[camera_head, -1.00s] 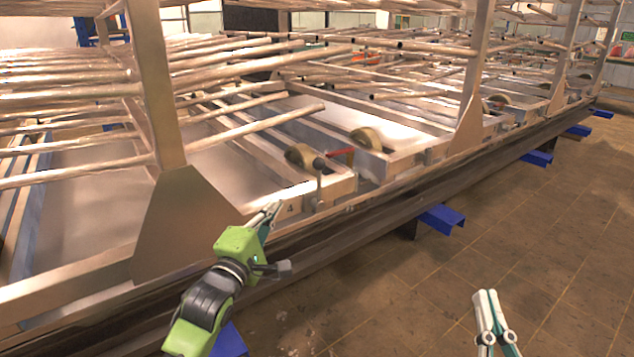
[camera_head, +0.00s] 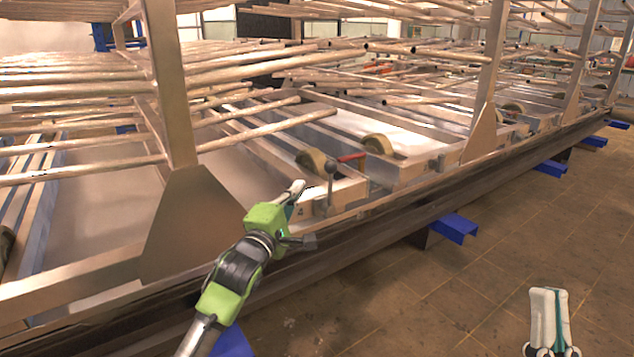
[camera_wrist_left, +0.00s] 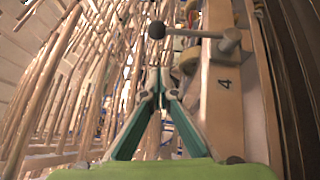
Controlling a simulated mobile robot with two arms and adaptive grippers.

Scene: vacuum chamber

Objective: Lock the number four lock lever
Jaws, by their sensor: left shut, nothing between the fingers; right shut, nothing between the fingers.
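The number four lock lever (camera_head: 331,180) is a thin grey rod with a dark ball knob, standing upright at the frame's front edge in the head view. In the left wrist view the lever (camera_wrist_left: 192,34) runs from its dark knob to a round pivot. The number 4 label (camera_wrist_left: 224,84) is on the beam below that pivot. My left gripper (camera_head: 297,187) is shut and empty, just left of the lever, with a gap visible. Its fingers (camera_wrist_left: 161,80) point towards the knob in the wrist view. My right gripper (camera_head: 549,300) is shut and empty, over the floor at the lower right.
A red handle (camera_head: 351,157) and a tan roller (camera_head: 311,160) are close behind the lever. A metal post (camera_head: 185,180) rises left of my left gripper, and long rods hang over the frame. Blue supports (camera_head: 454,228) stick out below the dark rail. The tiled floor at right is clear.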

